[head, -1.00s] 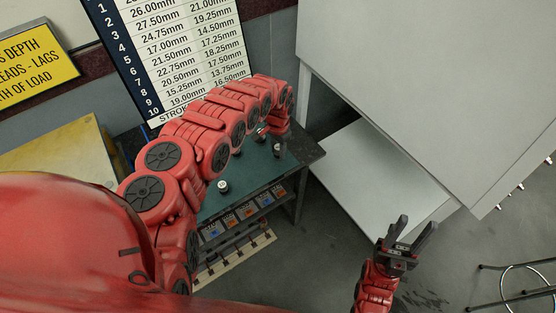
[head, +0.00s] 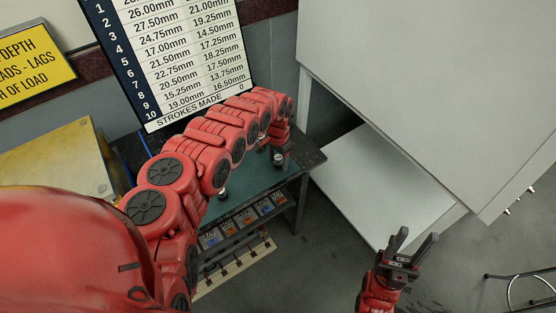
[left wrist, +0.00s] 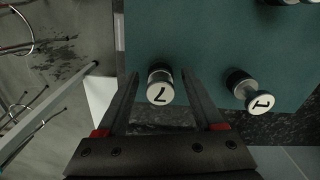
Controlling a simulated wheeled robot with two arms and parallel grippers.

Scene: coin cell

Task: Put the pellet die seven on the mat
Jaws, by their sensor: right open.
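The pellet die seven (left wrist: 160,88) is a short dark cylinder with a pale round face marked 7 in the left wrist view. It lies between the two spread fingers of my left gripper (left wrist: 161,74), with a gap at each side. The teal mat-like surface (left wrist: 210,40) is around it. In the head view the left gripper's fingers are mostly hidden by my own arm. My right gripper (head: 408,247) is open and empty, low at the right of the head view, away from the bench.
A similar die marked 1 (left wrist: 259,98) stands to the right of die seven. Another die (head: 223,193) stands on the teal bench top (head: 235,203). Labelled bins (head: 247,216) sit below it. A grey cabinet (head: 430,80) stands right of the bench.

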